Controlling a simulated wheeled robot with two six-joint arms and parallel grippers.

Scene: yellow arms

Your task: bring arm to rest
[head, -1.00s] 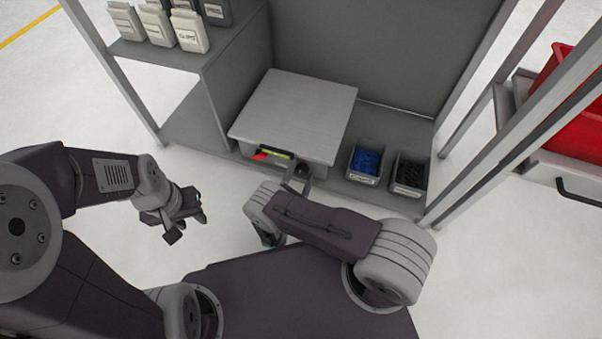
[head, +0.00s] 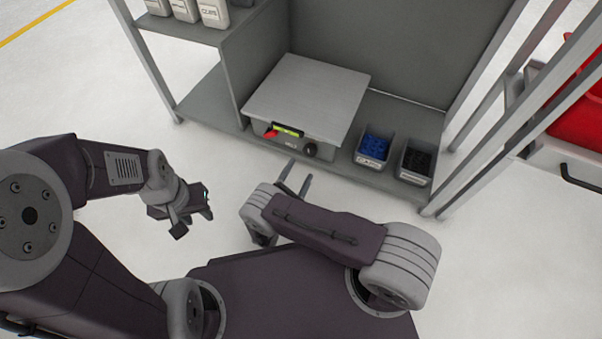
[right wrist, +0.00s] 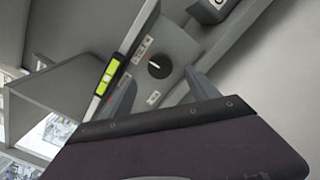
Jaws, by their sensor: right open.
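My right gripper (head: 295,180) is open and empty in front of the shelf unit, its two fingers pointing at the front of a grey box-shaped device with a flat top plate (head: 310,95). In the right wrist view my right gripper's fingers (right wrist: 160,100) stand apart, with the device's dark round knob (right wrist: 159,65) seen beyond them. The knob also shows in the head view (head: 310,149), clear of the fingertips. My left gripper (head: 193,212) hangs over the floor at the left, away from everything; its jaw opening is too small to judge.
The device has a lit yellow-green display (head: 287,130) and a red part (head: 270,133). A bin of blue pieces (head: 371,158) and a bin of black pieces (head: 414,176) stand right of it. Labelled containers (head: 213,13) sit on the upper left shelf. Floor before the shelf is clear.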

